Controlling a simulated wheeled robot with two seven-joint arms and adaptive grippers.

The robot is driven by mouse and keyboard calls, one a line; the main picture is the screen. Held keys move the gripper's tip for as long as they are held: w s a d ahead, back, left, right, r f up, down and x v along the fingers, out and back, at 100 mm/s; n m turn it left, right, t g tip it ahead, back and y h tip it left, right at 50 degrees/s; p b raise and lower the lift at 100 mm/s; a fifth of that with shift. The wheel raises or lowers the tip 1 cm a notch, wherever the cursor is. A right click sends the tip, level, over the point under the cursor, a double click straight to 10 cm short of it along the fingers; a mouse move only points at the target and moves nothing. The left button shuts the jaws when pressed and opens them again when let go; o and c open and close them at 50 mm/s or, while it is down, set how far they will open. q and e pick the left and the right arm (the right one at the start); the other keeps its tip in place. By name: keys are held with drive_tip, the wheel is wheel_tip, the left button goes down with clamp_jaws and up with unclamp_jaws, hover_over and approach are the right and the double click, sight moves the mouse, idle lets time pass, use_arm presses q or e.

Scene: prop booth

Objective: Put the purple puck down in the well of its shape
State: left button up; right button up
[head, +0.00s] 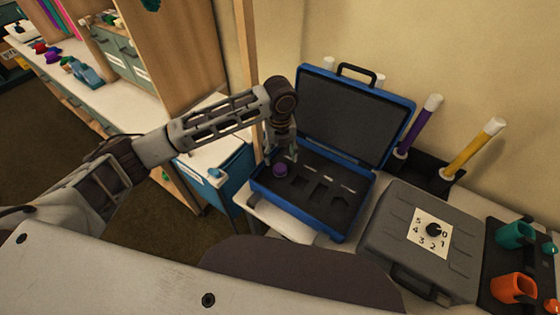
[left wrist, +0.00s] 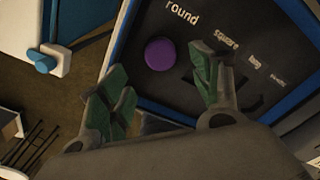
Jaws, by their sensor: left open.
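The purple puck (head: 280,170) is at the left end of the black foam insert in the open blue case (head: 338,231). In the left wrist view the purple puck (left wrist: 159,54) shows as a full round disc below the printed word "round". It appears to sit in the round well, whose edge I cannot make out. My left gripper (head: 281,155) points down just above the puck. In the left wrist view its green-padded fingers (left wrist: 160,75) are spread, with nothing between them. Other dark wells with labels, "square" among them, lie to the right. My right gripper is not in view.
A grey case with a numbered dial (head: 433,230) stands right of the blue case. Behind it a black holder carries purple (head: 418,126) and yellow (head: 473,148) tubes. The case's raised lid (head: 350,110) stands behind the gripper.

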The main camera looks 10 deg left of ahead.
sight(280, 167)
use_arm(q)
wheel_tip(280, 167, up, 5)
drive_tip(key=shift+r, duration=0.15)
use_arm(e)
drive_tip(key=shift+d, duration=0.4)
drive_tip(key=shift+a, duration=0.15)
